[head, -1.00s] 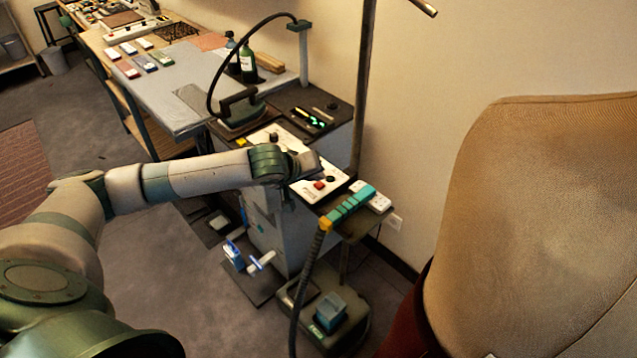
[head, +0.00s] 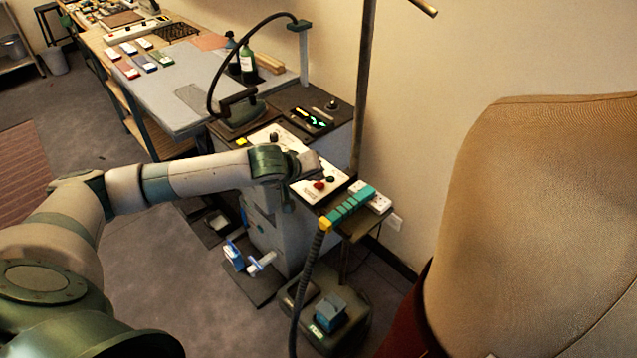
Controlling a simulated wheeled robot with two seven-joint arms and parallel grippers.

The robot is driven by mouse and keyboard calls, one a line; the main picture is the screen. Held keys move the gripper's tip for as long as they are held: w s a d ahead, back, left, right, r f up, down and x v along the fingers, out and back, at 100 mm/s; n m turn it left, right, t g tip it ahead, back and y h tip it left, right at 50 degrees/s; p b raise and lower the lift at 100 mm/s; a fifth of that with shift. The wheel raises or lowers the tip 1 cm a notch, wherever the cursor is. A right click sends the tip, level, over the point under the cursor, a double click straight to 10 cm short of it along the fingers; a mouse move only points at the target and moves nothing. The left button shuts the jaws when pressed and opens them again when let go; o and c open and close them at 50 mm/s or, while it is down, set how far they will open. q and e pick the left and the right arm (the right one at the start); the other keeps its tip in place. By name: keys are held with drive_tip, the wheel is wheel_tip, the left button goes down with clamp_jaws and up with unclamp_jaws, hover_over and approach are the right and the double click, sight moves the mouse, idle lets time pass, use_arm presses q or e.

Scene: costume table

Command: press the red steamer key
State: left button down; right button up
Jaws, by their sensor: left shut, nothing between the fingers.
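The red key (head: 319,185) is a small round red button on a white control panel (head: 308,193), on the cart in the middle of the head view. A black knob (head: 330,180) sits right beside it. My left arm reaches in from the left, and its gripper (head: 312,166) is over the panel, just above and left of the red key in the picture. The gripper is shut with nothing in it. I cannot tell its exact height over the panel, and the wrist hides part of the panel. My right gripper is not in view.
An iron (head: 241,108) stands behind my wrist. A metal pole (head: 362,90) rises behind the panel. A tan dress form (head: 540,220) fills the right side.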

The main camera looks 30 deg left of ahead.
sight(316, 187)
use_arm(q)
drive_tip(key=shift+f, duration=0.25)
idle(0.4)
drive_tip(key=shift+f, duration=0.4)
idle(0.7)
drive_tip(key=shift+r, duration=0.1)
drive_tip(key=shift+r+p, duration=0.5)
drive_tip(key=shift+p, duration=0.25)
wheel_tip(316, 187, up, 6)
drive_tip(key=p, duration=0.6)
